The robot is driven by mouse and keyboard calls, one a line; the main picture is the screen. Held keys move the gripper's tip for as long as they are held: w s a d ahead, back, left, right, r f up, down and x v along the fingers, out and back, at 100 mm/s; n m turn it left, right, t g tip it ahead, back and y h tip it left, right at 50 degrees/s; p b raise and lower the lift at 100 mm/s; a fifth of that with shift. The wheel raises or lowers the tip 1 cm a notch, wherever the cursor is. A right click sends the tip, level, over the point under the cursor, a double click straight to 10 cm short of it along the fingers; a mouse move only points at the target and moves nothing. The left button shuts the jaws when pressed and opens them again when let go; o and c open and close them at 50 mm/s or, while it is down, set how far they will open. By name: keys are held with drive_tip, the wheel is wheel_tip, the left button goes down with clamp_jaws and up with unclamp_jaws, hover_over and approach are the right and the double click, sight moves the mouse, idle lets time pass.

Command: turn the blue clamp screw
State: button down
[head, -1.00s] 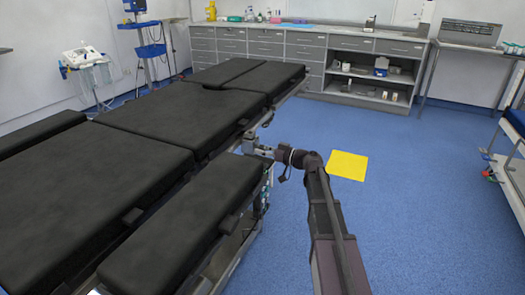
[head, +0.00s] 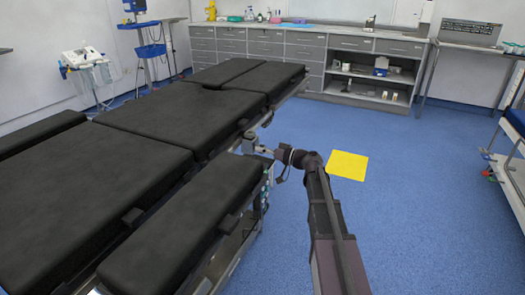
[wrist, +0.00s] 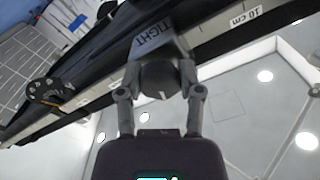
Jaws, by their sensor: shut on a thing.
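In the wrist view, a round dark knob (wrist: 160,80) with a short white mark on its face sits between the two fingers of my gripper (wrist: 160,68). The fingers are shut on it from both sides. It looks dark grey or black here; I see no blue on it. A plate lettered "TIGHT" (wrist: 152,34) is just behind it. In the head view, my gripper (head: 264,151) is at the right side of the operating table (head: 150,140), by the side rail; the knob is too small to make out there.
The wrist view shows a rail with a "10 cm" scale (wrist: 243,17) and another dark round fitting (wrist: 48,91) at left. In the head view, a yellow square (head: 347,165) lies on open blue floor right of my arm. Grey cabinets (head: 265,50) line the back wall.

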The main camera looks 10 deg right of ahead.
drive_tip(key=m, duration=0.4)
drive_tip(key=shift+a+r+m, duration=0.1)
drive_tip(key=shift+a+m, duration=0.05)
drive_tip(key=shift+m, duration=0.15)
drive_tip(key=m, duration=0.4)
drive_tip(key=shift+m, duration=0.3)
drive_tip(key=m, duration=0.4)
drive_tip(key=shift+r, duration=0.1)
drive_tip(key=m, duration=0.9)
drive_tip(key=shift+m, duration=0.3)
drive_tip(key=m, duration=0.4)
drive_tip(key=shift+w, duration=0.1)
drive_tip(key=m, duration=0.9)
drive_tip(key=shift+m, duration=0.4)
drive_tip(key=shift+d, duration=0.2)
